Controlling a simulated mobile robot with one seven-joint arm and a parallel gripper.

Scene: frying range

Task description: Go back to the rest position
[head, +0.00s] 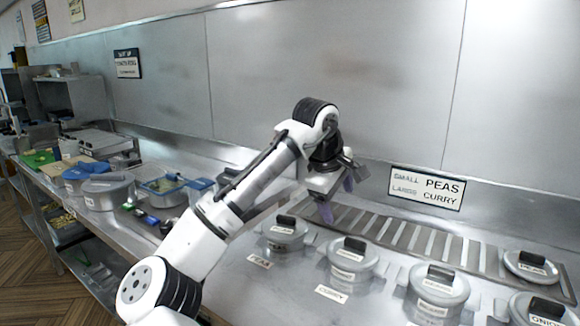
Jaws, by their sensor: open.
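My gripper (336,199) is raised over the steel counter, at the end of my white arm, near the middle of the head view. Its purple fingers point down and are open, with nothing seen between them. It is above and behind the lidded pots, near the left end of the slatted rack, apart from the pots as far as I can tell. Part of the gripper is hidden by its own wrist.
Lidded pots stand below and to the right, including the curry pot (352,262). A slatted rack (430,240) runs along the wall. A sign (427,187) reads peas and curry. Left of my arm are a blue-lidded pot (88,174) and a grey-lidded pot (108,190).

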